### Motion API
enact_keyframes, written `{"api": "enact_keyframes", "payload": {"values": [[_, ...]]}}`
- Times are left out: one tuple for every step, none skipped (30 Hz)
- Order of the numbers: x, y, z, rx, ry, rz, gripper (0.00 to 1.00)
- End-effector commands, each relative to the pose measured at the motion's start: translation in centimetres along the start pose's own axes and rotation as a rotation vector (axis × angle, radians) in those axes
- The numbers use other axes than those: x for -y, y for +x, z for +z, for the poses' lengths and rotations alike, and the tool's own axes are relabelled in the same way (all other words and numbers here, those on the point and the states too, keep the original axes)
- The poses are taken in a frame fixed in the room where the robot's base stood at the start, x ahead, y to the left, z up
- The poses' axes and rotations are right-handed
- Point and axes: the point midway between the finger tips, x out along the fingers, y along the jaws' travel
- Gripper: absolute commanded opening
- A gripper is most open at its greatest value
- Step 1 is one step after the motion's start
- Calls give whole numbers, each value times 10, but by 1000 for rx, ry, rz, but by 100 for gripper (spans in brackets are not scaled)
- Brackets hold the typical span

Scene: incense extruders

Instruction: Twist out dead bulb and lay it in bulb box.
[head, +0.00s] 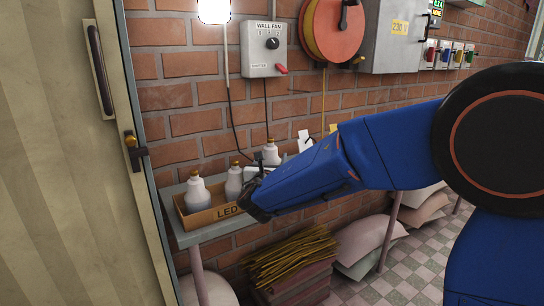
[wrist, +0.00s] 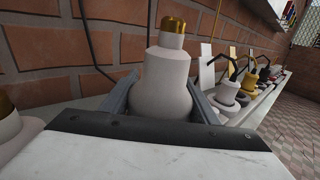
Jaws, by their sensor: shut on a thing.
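My gripper (head: 258,184) is at the right end of a cardboard box marked LED (head: 228,211) on the shelf. In the wrist view, its two grey fingers (wrist: 162,100) are shut on a white bulb (wrist: 166,75), upright with its gold cap on top. That bulb also shows behind the gripper in the head view (head: 271,154). Its lower part is hidden, so I cannot tell whether it touches the box floor. Two more white bulbs, at left (head: 197,195) and middle (head: 234,184), stand cap-up in the box. A glowing lamp (head: 213,10) hangs at the top.
The shelf (head: 210,235) runs along a brick wall, with small fittings (wrist: 235,90) farther along it. A wall fan switch (head: 264,50), an orange reel (head: 333,30) and a grey cabinet (head: 394,40) are above. A door (head: 60,150) stands close on the left.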

Motion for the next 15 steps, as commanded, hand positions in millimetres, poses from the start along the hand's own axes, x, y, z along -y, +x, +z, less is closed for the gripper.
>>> {"api": "enact_keyframes", "payload": {"values": [[0, 0, -1, 0, 0, 0, 37], [0, 0, -1, 0, 0, 0, 37], [0, 0, -1, 0, 0, 0, 37], [0, 0, -1, 0, 0, 0, 37], [0, 0, -1, 0, 0, 0, 37], [0, 0, -1, 0, 0, 0, 37], [0, 0, -1, 0, 0, 0, 37], [0, 0, -1, 0, 0, 0, 37], [0, 0, -1, 0, 0, 0, 37], [0, 0, -1, 0, 0, 0, 59], [0, 0, -1, 0, 0, 0, 66], [0, 0, -1, 0, 0, 0, 76], [0, 0, -1, 0, 0, 0, 76], [0, 0, -1, 0, 0, 0, 76], [0, 0, -1, 0, 0, 0, 76]]}}
